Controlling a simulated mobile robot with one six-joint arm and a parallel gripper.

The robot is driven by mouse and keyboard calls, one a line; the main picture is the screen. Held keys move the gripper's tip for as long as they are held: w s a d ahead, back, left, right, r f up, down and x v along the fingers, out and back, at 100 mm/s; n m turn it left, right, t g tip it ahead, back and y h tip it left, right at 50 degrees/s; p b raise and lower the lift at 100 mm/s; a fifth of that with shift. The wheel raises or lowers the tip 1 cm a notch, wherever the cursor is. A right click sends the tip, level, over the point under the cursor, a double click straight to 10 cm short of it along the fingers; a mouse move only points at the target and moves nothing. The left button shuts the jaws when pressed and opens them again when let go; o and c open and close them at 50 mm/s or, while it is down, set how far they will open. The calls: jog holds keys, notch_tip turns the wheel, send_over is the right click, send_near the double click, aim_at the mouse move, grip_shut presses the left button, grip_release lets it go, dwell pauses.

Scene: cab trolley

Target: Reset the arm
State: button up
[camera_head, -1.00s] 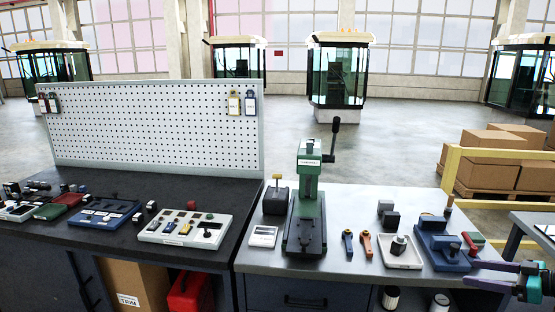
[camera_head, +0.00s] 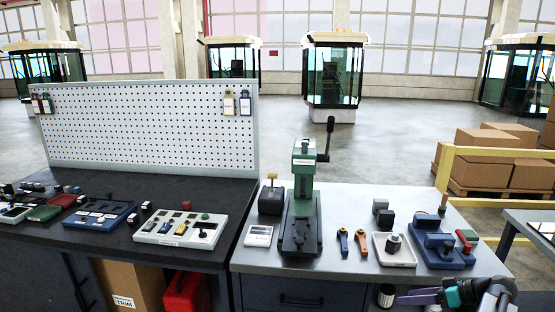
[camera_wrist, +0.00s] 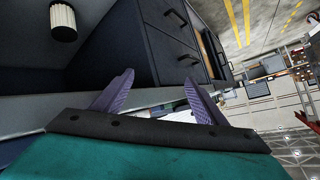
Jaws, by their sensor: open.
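My gripper (camera_head: 418,297) is at the lower right in the head view, below the front edge of the light workbench (camera_head: 345,268). Its purple fingers point left. In the wrist view my gripper (camera_wrist: 158,98) shows both purple fingers spread apart with nothing between them. The bench's dark drawers (camera_wrist: 178,40) and a white ribbed cylinder (camera_wrist: 63,22) lie beyond the fingers. The cylinder also shows under the bench in the head view (camera_head: 386,296), just left of the fingers.
The bench carries a green press (camera_head: 302,205), a blue fixture (camera_head: 440,242), a white tray (camera_head: 408,262) and blue and orange handles. A dark bench with a pegboard (camera_head: 150,125) stands left. A yellow rail (camera_head: 500,152) and stacked boxes (camera_head: 495,150) are at the right.

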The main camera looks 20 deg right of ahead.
jog(key=a+f+m+g, duration=0.3)
jog(key=a+f+g, duration=0.5)
jog(key=a+f, duration=1.7)
jog(key=s+a+f+g+h, duration=0.3)
jog(key=s+a+f, duration=0.4)
jog(key=s, duration=0.3)
jog(key=s+a+f+g+h, duration=0.3)
jog(key=s+a+f, duration=0.4)
jog(key=s+a, duration=0.3)
jog(key=shift+s+f+h, duration=0.4)
jog(key=shift+s+h, duration=0.3)
jog(key=shift+s, duration=0.1)
jog(key=shift+a, duration=0.1)
